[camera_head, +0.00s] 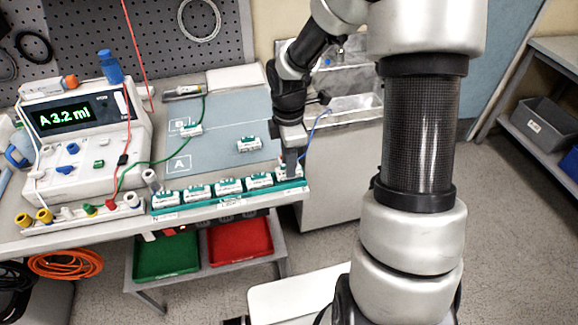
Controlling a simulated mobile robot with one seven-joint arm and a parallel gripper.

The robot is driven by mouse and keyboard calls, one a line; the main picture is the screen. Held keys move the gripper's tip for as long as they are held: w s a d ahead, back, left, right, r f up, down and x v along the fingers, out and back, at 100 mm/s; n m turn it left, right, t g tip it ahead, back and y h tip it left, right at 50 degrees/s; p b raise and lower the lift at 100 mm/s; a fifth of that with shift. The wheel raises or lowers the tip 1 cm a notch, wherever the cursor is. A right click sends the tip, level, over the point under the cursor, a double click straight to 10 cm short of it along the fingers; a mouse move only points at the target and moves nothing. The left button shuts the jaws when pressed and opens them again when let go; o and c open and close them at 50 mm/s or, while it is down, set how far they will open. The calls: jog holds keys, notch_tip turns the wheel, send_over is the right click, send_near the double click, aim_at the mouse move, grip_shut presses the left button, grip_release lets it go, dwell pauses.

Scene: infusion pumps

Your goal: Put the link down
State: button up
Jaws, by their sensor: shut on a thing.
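My gripper (291,163) points down at the right end of the green rack (232,199) along the table's front edge. It is shut on a link, a small white and green block mostly hidden by the fingers; I cannot tell whether it touches the rack. Several similar links stand in a row in the rack, the nearest to my gripper being a white and green link (260,181). Another link (249,144) lies on the grey-blue mat (215,160), right of the letter A. One more link (191,130) lies near the letter B.
A pump-like device (85,125) with the display "A.3.2 ml" stands at the left. Red and green leads run from its area across the table. A blue lead (318,122) hangs by my gripper. Green (165,257) and red (240,245) trays sit below. The mat is mostly clear.

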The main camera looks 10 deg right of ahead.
jog(key=shift+f, duration=0.8)
jog(key=shift+f, duration=0.1)
jog(key=o, duration=1.1)
jog(key=shift+c, duration=0.2)
notch_tip(320, 180, up, 12)
jog(key=p, duration=0.1)
